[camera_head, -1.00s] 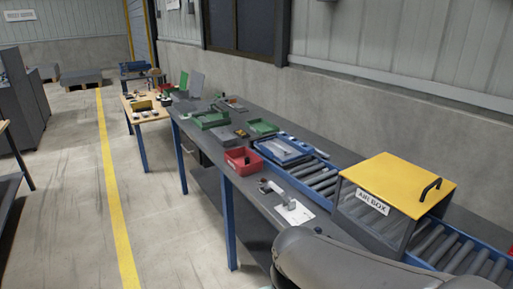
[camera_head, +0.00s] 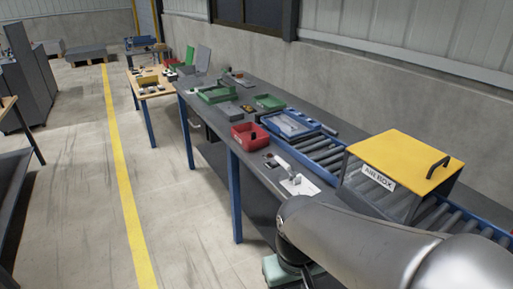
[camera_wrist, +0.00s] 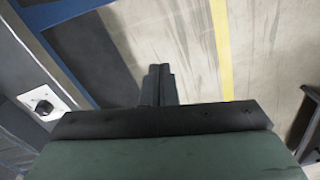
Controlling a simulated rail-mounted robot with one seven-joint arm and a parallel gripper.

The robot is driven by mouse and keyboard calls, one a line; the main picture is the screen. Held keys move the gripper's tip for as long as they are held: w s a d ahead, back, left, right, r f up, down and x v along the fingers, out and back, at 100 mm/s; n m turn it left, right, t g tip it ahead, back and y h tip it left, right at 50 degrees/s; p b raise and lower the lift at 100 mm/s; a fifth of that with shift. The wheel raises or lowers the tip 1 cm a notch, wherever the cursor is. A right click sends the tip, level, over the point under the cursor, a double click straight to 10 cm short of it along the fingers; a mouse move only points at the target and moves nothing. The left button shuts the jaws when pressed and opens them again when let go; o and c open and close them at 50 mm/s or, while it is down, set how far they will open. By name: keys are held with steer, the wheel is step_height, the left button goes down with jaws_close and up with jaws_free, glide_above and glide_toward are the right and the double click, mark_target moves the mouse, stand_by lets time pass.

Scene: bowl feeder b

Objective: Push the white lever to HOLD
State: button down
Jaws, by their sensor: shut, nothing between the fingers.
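A small white plate (camera_head: 300,185) lies on the near part of the grey workbench, with a pale strip-like part (camera_head: 283,165) leading to a small dark piece. I cannot tell whether this is the white lever, and no HOLD mark is readable. In the wrist view a white plate (camera_wrist: 32,100) with a round black knob (camera_wrist: 43,107) shows at the left edge. My gripper (camera_wrist: 159,72) is shut and empty, its fingers over the floor, apart from the plate. In the head view my arm hides the fingers.
A red bin (camera_head: 251,136), green trays (camera_head: 215,95) and a blue tray (camera_head: 291,124) stand farther along the workbench (camera_head: 240,104). A yellow-lidded box (camera_head: 405,162) stands over the roller conveyor (camera_head: 325,153). The floor left of the bench (camera_head: 190,220) is clear.

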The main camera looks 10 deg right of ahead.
steer(key=w+d+f+n+g+h+b, duration=0.1)
steer(key=w+d+f+n+h+b, duration=0.2)
steer(key=w, duration=0.4)
steer(key=w+d+f+n+h+b, duration=0.1)
steer(key=w+d+n+h+b, duration=0.1)
steer(key=w+n+h, duration=0.4)
steer(key=w+d+f+n+g+h+b, duration=0.1)
steer(key=w+d+f+n+h+b, duration=0.15)
steer(key=w, duration=0.55)
steer(key=w+a+n+t+h+b, duration=0.5)
steer(key=w+a+n+t+h, duration=0.4)
steer(key=w, duration=0.7)
steer(key=a+f+h, duration=0.1)
steer(key=a, duration=0.2)
steer(key=shift+w+a+n, duration=0.15)
steer(key=shift+a+n, duration=0.05)
steer(key=shift+n, duration=0.15)
glide_toward(280, 163)
steer(key=x, duration=0.6)
steer(key=shift+w+d, duration=0.2)
steer(key=shift+d, duration=0.2)
steer(key=shift+r, duration=0.1)
